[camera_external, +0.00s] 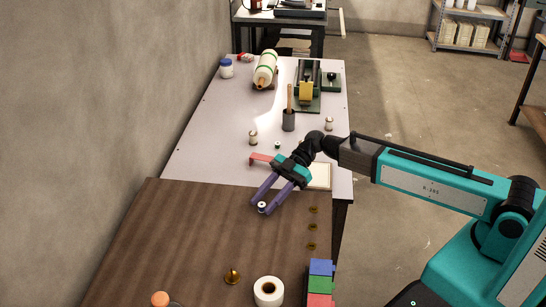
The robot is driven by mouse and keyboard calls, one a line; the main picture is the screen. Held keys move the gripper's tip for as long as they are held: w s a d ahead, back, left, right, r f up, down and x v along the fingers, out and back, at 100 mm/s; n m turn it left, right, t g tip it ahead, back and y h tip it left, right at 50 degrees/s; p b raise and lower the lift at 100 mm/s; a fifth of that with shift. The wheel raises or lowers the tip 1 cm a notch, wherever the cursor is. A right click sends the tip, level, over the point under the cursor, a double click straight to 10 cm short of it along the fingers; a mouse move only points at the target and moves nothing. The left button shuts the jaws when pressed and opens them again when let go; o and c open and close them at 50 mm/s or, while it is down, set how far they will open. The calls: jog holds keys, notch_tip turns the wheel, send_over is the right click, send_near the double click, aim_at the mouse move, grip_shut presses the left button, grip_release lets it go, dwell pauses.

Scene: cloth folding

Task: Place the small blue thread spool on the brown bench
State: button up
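The small blue thread spool (262,207), with a pale top and a dark centre, is between the tips of my gripper (261,206). My gripper has two purple fingers, and they appear to press on the spool from both sides. The spool is over the far part of the brown bench (180,235). I cannot tell whether its base touches the bench top.
A white roll (268,290), a brass piece (232,276), stacked coloured blocks (320,283) and small brass discs (313,227) are on the brown bench. Its left middle is clear. A pale table (205,145) behind holds a dark cup (289,122) and a red-handled item (262,158).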

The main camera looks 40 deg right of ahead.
jog(key=shift+r, duration=0.1)
jog(key=b+v, duration=0.1)
jog(key=v, duration=1.1)
dwell(0.9)
